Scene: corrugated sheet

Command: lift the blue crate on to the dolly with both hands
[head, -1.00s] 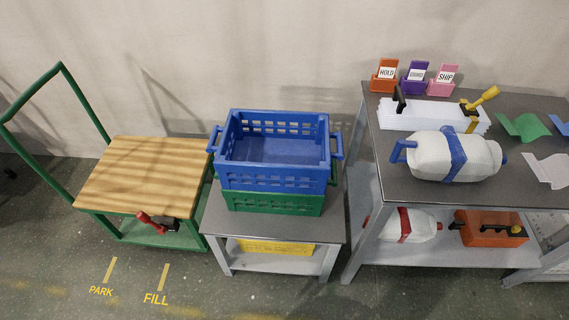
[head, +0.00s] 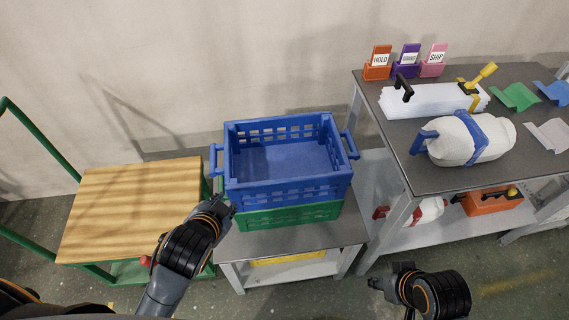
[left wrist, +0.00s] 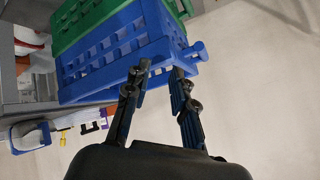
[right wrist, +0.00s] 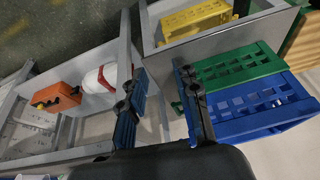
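The blue crate (head: 290,188) is empty and sits on the green crate (head: 300,213) on a grey table (head: 290,237). Its two side handles, left (head: 214,168) and right (head: 351,145), stick out. The dolly (head: 130,205), with a wooden deck and green frame, stands left of the table. My left gripper (head: 226,203) is open and empty by the crate's front left corner, below the left handle; in the left wrist view the crate (left wrist: 115,55) lies beyond its spread fingers. My right gripper (head: 384,277) is open and empty, low and right of the table, apart from the crate (right wrist: 262,118).
A workbench (head: 440,178) on the right holds a white jug (head: 470,140), a white stack (head: 425,100) and card holders (head: 405,65). A yellow crate (right wrist: 198,18) is on the table's lower shelf. The dolly deck is bare.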

